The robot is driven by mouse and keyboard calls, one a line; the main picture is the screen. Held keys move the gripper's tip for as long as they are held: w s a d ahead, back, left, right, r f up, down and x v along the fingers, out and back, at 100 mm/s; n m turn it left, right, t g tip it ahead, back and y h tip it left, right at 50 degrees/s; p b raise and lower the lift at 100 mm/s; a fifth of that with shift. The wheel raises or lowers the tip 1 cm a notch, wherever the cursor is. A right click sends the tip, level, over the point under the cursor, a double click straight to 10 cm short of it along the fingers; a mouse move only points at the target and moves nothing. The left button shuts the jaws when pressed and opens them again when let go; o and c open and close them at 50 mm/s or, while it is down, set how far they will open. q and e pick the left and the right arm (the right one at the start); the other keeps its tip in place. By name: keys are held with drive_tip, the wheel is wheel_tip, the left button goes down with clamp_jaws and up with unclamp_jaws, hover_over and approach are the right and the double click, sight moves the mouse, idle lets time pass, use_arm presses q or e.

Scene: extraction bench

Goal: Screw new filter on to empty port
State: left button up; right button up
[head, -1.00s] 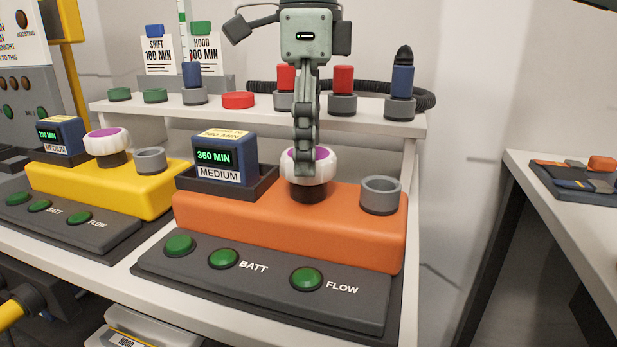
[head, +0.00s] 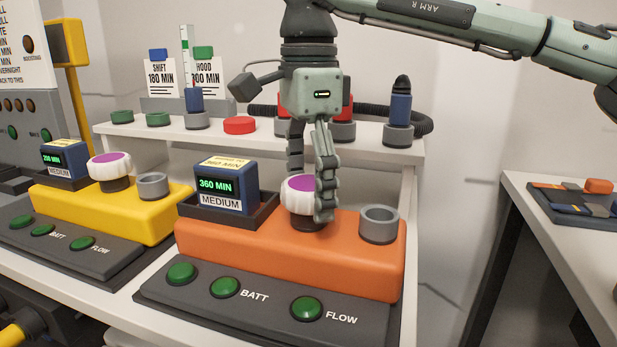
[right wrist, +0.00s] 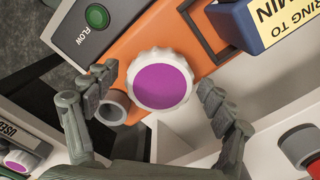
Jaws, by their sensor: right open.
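A white ribbed filter with a purple top (head: 299,187) sits upright on the left port of the orange unit (head: 240,235). It also shows in the right wrist view (right wrist: 160,80). The grey port (head: 379,223) to its right on the same unit is empty; in the right wrist view the port (right wrist: 113,108) is partly behind a finger. My right gripper (head: 308,195) points down over the filter, open. One finger is on each side of the filter, with gaps visible in the right wrist view. My left gripper is not in view.
The yellow unit (head: 110,212) at left has a similar filter (head: 110,165) and an empty port (head: 152,186). A blue 360 MIN battery (head: 225,188) stands left of my gripper. The back shelf (head: 270,140) carries coloured caps. A container labelled USED (right wrist: 15,135) shows in the right wrist view.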

drive_tip(key=n+p, duration=0.2)
drive_tip(key=n, duration=0.6)
drive_tip(key=shift+p, duration=0.3)
drive_tip(key=shift+n, duration=1.2)
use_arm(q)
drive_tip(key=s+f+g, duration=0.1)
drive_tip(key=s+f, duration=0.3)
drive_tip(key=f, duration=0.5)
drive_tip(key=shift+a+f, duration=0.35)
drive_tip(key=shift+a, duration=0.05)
use_arm(e)
drive_tip(key=shift+c, duration=0.6)
